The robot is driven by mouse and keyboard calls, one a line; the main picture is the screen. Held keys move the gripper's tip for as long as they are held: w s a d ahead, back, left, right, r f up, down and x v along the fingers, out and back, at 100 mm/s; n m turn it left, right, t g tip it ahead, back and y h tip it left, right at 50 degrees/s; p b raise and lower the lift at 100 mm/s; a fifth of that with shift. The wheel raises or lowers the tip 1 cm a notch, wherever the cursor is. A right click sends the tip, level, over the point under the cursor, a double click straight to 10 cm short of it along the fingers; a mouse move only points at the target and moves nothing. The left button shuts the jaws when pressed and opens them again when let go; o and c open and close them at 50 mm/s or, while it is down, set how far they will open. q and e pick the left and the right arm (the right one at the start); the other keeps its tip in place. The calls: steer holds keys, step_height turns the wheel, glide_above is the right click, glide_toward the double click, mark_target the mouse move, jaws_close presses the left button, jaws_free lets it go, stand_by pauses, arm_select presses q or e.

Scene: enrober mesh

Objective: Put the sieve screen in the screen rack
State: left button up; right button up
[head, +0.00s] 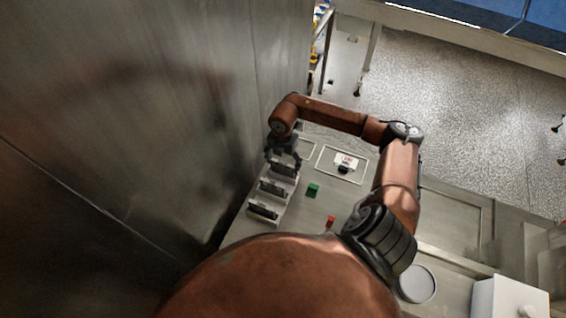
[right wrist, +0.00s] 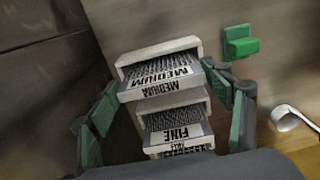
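The screen rack (head: 263,211) stands along the metal wall, with several tiers in a row. In the right wrist view, the rack (right wrist: 160,48) has a tier marked MEDIUM on its lip and one marked FINE closer to me. A dark mesh sieve screen (right wrist: 160,75) with a MEDIUM label lies in the MEDIUM tier. Another mesh (right wrist: 172,120) lies in the FINE tier. My right gripper (head: 284,160) is over the far tier. Its fingers (right wrist: 160,82) are spread on either side of the MEDIUM tier; contact is unclear. My left gripper is out of view.
A green block (head: 313,190) and a red block (head: 330,221) lie right of the rack. A white-edged tray (head: 325,165) lies beyond them. A round dish (head: 417,283) and a white box (head: 508,300) are at the lower right. The metal wall (head: 200,120) is close on the left.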

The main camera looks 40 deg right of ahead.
steer(key=o, duration=0.4)
steer(key=shift+c, duration=0.2)
steer(key=shift+r, duration=0.1)
steer(key=shift+r, duration=0.25)
step_height(320, 180, up, 12)
steer(key=b, duration=0.2)
steer(key=shift+f, duration=0.15)
